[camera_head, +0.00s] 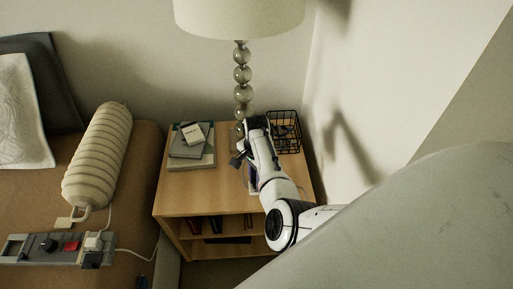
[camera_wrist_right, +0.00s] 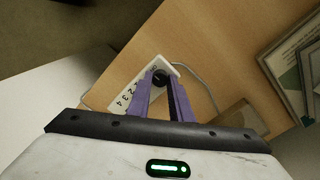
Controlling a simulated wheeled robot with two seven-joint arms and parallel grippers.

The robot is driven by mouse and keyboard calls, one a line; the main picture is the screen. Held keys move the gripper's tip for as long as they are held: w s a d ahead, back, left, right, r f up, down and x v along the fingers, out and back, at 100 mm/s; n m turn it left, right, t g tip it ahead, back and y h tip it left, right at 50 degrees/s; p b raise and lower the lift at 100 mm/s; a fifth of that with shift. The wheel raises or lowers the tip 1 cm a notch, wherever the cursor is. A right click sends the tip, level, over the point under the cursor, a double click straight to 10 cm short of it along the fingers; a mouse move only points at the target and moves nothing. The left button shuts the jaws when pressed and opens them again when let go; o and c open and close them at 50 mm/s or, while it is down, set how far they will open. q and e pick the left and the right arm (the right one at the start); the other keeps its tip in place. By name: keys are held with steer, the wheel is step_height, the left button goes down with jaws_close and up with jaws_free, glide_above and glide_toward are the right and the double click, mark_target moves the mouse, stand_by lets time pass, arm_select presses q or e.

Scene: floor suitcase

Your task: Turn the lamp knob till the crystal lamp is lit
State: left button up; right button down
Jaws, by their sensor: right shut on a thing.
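The crystal lamp has a stem of glass balls (camera_head: 242,74) and a cream shade (camera_head: 240,14), with no bright glow visible. Its foot is hidden behind my right arm. In the right wrist view, the round black lamp knob (camera_wrist_right: 160,77) sits on a white numbered control box (camera_wrist_right: 129,92) with a grey cable, on the wooden top. My right gripper (camera_wrist_right: 164,84) has its purple fingers closed around the knob, one on each side. In the head view the right gripper (camera_head: 240,157) is at the nightstand top. My left gripper is not in view.
The wooden nightstand (camera_head: 188,190) carries stacked books (camera_head: 192,152) at left and a black wire basket (camera_head: 288,137) at back right. The wall (camera_head: 350,90) is close on the right. A bed with a ribbed bolster (camera_head: 98,155) and a power strip (camera_head: 52,249) lies left.

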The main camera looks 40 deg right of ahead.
steer(key=n+p, duration=0.2)
steer(key=shift+r+n, duration=0.2)
steer(key=shift+n, duration=0.2)
steer(key=n+p, duration=0.2)
steer(key=n, duration=0.1)
steer(key=shift+f+n, duration=0.1)
steer(key=shift+n, duration=0.2)
steer(key=shift+f+n, duration=0.1)
steer(key=shift+n, duration=0.8)
steer(key=n, duration=0.3)
steer(key=shift+n, duration=0.3)
steer(key=n, duration=0.5)
steer(key=shift+w, duration=0.1)
steer(key=shift+n, duration=0.4)
steer(key=c, duration=1.6)
jaws_free()
